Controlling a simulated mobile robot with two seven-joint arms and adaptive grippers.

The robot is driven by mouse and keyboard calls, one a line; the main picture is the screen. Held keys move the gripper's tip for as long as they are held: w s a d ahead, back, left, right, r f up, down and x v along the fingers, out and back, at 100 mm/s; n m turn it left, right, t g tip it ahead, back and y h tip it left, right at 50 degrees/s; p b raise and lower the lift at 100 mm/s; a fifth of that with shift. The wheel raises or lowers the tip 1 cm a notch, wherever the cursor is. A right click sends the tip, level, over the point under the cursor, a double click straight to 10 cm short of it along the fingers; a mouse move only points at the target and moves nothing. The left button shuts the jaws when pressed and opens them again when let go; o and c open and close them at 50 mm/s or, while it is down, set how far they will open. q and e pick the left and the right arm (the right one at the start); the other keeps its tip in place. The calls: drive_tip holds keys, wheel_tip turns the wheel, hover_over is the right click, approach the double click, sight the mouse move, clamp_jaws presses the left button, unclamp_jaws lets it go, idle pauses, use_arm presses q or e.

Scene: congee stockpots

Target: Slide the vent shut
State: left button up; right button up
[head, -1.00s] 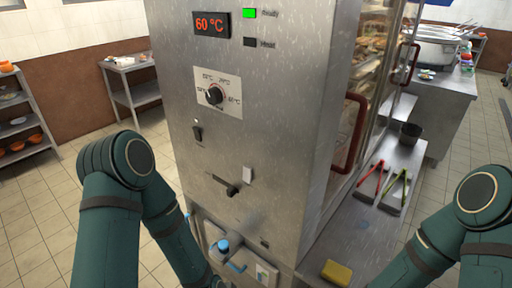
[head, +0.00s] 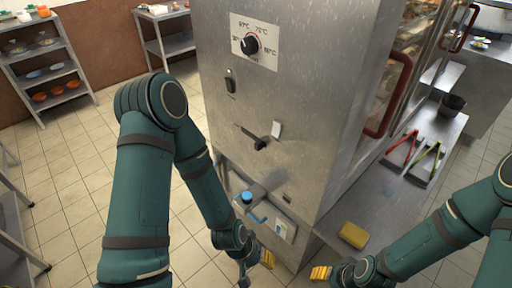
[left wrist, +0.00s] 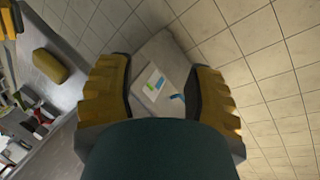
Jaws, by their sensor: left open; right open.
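The vent slider is a black knob (head: 260,144) in a thin slot on the front of the steel cabinet (head: 300,110). The knob is at the slot's right end, next to a small white plate (head: 276,129). My left gripper (head: 262,262) is low in front of the cabinet, well below the knob and apart from it. In the left wrist view its yellow fingers (left wrist: 162,88) are spread with nothing between them. My right gripper (head: 322,273) shows its yellow tip at the bottom edge, below the cabinet's right side, empty as far as visible.
A temperature dial (head: 251,44) and a switch (head: 230,80) sit above the slot. A blue-capped bottle (head: 247,198) stands below it. A yellow sponge (head: 353,235) and tongs (head: 402,150) lie on the side counter. Shelves (head: 45,65) stand at the left.

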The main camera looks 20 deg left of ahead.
use_arm(q)
drive_tip(key=s+a+r+n+g+h+p, duration=0.1)
drive_tip(key=s+n+g+h+p, duration=0.15)
drive_tip(key=n, duration=0.55)
drive_tip(key=n+t+h, duration=0.2)
drive_tip(key=n+t, duration=1.5)
drive_tip(key=n, duration=0.3)
approach(256, 146)
drive_tip(key=x, duration=1.1)
drive_tip(key=shift+a, duration=0.1)
clamp_jaws()
